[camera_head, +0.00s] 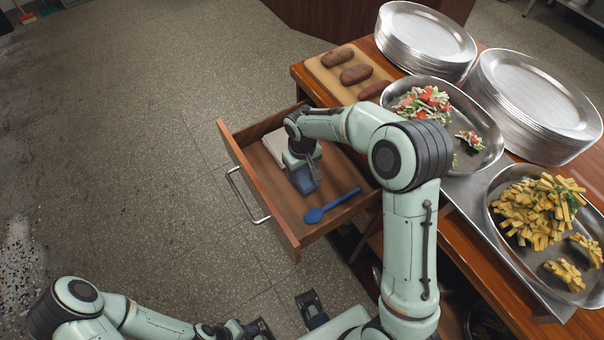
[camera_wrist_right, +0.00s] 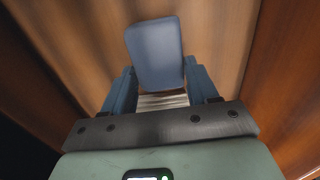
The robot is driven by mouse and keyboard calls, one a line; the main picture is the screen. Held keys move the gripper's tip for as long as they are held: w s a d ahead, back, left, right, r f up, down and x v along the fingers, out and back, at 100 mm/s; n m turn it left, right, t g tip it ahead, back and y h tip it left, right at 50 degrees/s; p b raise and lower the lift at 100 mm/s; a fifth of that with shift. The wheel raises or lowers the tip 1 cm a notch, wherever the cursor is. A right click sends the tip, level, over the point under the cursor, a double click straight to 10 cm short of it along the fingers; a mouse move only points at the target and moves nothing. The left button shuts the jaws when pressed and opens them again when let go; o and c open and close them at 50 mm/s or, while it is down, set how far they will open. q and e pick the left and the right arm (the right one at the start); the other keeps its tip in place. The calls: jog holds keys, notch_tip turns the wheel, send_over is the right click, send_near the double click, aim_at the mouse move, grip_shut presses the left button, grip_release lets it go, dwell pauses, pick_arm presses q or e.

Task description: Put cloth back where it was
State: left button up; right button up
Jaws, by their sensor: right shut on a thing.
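My right gripper (camera_head: 304,180) reaches down into the open drawer (camera_head: 236,160). Pale striped layers show between the fingers. I cannot tell whether the cloth touches the floor. My left gripper (camera_head: 250,329) is low in the head view, away from the drawer, and its jaw opening is unclear.
In the drawer, a blue spoon (camera_head: 330,206) lies near the front and a pale flat item (camera_head: 276,147) lies behind my right gripper. On the counter are a board (camera_head: 321,77) with brown pieces, metal plate stacks (camera_head: 425,32) and food trays (camera_head: 494,157).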

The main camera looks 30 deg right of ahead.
aim_at(302, 174)
notch_tip(302, 174, down, 2)
jog(key=shift+f, duration=0.1)
jog(key=shift+f, duration=0.15)
jog(key=o, duration=0.9)
jog(key=shift+o, duration=0.2)
jog(key=shift+r, duration=0.45)
notch_tip(302, 174, up, 12)
jog(key=p, duration=0.1)
jog(key=shift+f, duration=0.2)
